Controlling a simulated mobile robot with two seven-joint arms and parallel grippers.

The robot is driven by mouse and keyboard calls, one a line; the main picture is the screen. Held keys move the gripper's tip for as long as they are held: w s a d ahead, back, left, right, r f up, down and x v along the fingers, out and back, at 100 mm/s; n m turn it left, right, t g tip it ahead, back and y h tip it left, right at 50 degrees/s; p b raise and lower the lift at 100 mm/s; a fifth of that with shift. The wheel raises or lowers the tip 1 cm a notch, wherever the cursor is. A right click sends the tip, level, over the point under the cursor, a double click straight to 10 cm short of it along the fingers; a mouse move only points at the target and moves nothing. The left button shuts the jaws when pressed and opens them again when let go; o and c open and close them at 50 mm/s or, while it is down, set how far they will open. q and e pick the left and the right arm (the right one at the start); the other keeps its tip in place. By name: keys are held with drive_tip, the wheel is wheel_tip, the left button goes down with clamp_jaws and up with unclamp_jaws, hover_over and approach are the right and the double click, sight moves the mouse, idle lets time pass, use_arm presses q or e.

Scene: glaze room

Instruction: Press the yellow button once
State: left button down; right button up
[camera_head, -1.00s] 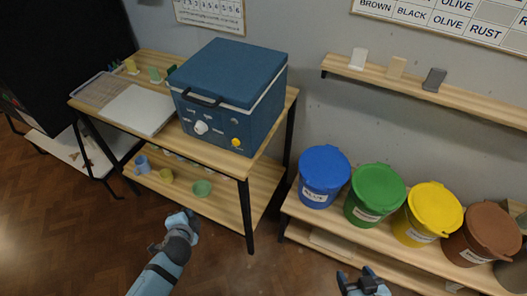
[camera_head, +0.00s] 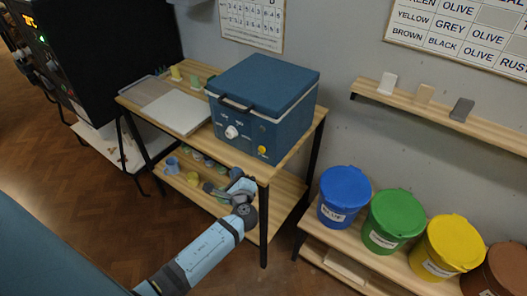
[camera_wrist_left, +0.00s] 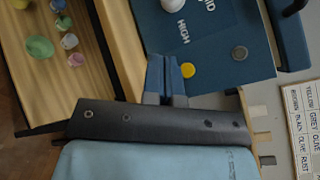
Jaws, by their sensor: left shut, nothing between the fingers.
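The yellow button (camera_head: 262,150) is on the front face of the blue kiln-like box (camera_head: 262,92), low and to the right of a white knob (camera_head: 231,132). The box stands on the upper wooden shelf of a table. My left gripper (camera_head: 240,178) is shut and empty, in front of the table and below the button. In the left wrist view the shut fingertips (camera_wrist_left: 167,62) lie just left of the yellow button (camera_wrist_left: 188,70); I cannot tell whether they touch it. My right gripper is not in view.
The table's lower shelf (camera_head: 283,205) holds several small cups and bowls. A blue bucket (camera_head: 343,196) and other coloured buckets stand on a low bench to the right. A pale board (camera_head: 180,112) lies left of the box. A black machine (camera_head: 100,60) stands at the far left.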

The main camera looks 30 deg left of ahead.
sight(262, 150)
use_arm(q)
drive_tip(key=shift+w, duration=0.1)
drive_tip(key=w, duration=0.2)
drive_tip(key=w+b, duration=0.1)
drive_tip(key=w, duration=0.2)
drive_tip(key=w+b, duration=0.1)
drive_tip(key=w, duration=0.1)
drive_tip(key=shift+w+d+f, duration=0.1)
drive_tip(key=shift+w+d, duration=0.15)
drive_tip(key=shift+d, duration=0.1)
drive_tip(key=shift+w, duration=0.55)
idle(0.6)
drive_tip(key=shift+w+b, duration=0.15)
drive_tip(key=shift+b, duration=0.2)
idle(0.4)
drive_tip(key=shift+w+d, duration=0.1)
drive_tip(key=shift+w, duration=0.15)
